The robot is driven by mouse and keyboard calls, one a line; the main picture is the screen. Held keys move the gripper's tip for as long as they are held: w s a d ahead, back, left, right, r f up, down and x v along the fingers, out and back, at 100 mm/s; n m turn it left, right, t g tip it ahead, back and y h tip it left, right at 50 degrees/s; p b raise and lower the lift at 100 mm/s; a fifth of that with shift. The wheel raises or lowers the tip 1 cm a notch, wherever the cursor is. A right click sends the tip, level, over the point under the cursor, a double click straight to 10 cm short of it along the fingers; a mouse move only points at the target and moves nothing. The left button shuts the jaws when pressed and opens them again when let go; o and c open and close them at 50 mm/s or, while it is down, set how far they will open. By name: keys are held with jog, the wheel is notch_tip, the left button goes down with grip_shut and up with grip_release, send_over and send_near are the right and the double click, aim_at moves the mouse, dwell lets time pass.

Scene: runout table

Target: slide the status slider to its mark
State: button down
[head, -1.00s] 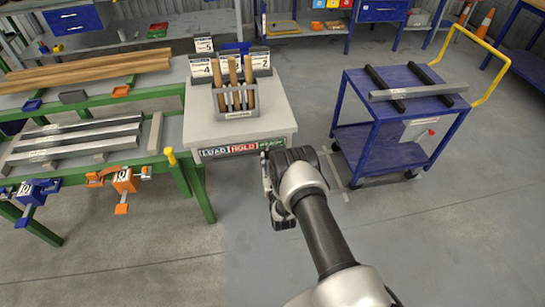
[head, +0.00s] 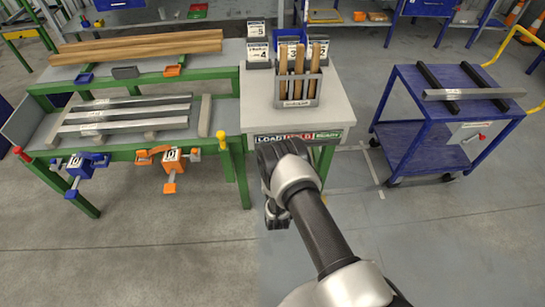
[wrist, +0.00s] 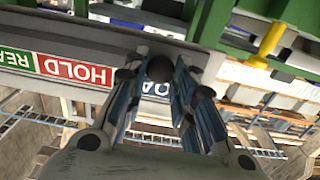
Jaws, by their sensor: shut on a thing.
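The status strip (head: 298,137) runs along the front edge of the grey-topped stand and reads LOAD, HOLD, READY from left to right. In the wrist view the strip (wrist: 60,70) appears upside down, with the red HOLD field and part of the green READY field clear of my fingers. The slider's dark round knob (wrist: 160,68) sits in front of the LOAD field, partly covering its letters. My gripper (wrist: 161,88) is shut on the knob, one finger on each side. In the head view my gripper (head: 262,152) is at the strip's left part and hides the knob.
A rack of wooden-handled tools (head: 297,90) and number cards stand on the stand (head: 335,112). To the left is a green-framed bench (head: 120,152) with metal bars and clamps. A blue cart (head: 400,105) stands at the right, with open floor between.

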jog(key=shift+a, duration=0.25)
jog(key=c, duration=1.3)
grip_release()
jog(key=shift+s, duration=0.1)
jog(key=s, duration=1.1)
jog(key=shift+s, duration=0.4)
